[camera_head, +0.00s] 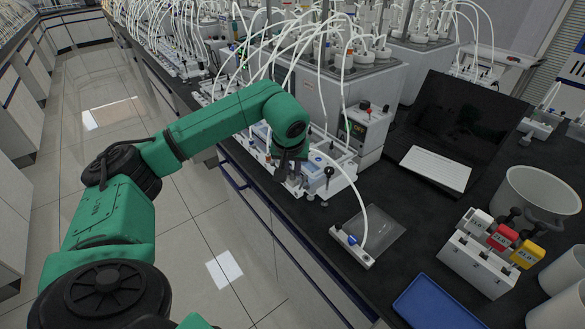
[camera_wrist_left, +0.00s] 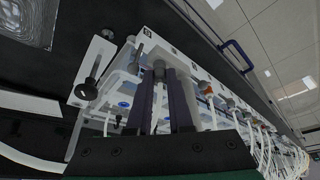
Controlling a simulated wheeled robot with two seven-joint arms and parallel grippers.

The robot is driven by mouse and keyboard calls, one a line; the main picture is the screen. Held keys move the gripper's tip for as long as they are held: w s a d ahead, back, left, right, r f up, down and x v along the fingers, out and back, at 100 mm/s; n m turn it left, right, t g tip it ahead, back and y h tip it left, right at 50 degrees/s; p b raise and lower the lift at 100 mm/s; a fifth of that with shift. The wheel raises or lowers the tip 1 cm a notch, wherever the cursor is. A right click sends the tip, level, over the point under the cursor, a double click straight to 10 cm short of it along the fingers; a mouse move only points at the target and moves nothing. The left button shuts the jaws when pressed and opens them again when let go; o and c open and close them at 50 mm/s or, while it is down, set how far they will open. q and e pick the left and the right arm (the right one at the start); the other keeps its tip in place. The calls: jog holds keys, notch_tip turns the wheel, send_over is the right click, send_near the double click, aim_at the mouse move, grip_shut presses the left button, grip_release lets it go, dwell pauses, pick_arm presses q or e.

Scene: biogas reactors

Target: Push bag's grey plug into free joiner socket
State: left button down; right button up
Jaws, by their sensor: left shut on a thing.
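My left gripper (camera_head: 291,182) is low over the near end of the white joiner rack (camera_head: 314,191) beside the reactor bath. In the left wrist view its two dark fingers (camera_wrist_left: 160,105) are shut on a small grey plug (camera_wrist_left: 159,70), close to the rack's edge. How far the plug sits in a socket is hidden by the fingers. The clear flat bag (camera_head: 382,228) lies on the black bench; a white tube (camera_head: 358,187) arches from its blue-and-white fitting (camera_head: 352,243) towards the gripper. The bag also shows in the left wrist view (camera_wrist_left: 28,20). My right gripper is out of view.
The grey bath (camera_head: 325,93) with many white tubes stands behind the rack. A laptop (camera_head: 455,130), a rack with white, red and yellow-topped items (camera_head: 480,262), a blue tray (camera_head: 437,303) and a white tub (camera_head: 535,198) stand right.

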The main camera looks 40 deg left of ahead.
pick_arm(q)
jog(key=shift+f, duration=0.1)
jog(key=c, duration=0.7)
grip_release()
jog(key=shift+c, duration=0.2)
jog(key=shift+a, duration=0.1)
jog(key=shift+r, duration=0.5)
jog(key=b+v, duration=0.1)
jog(key=v, duration=1.2)
jog(key=shift+s+r, duration=0.25)
jog(key=shift+s, duration=0.05)
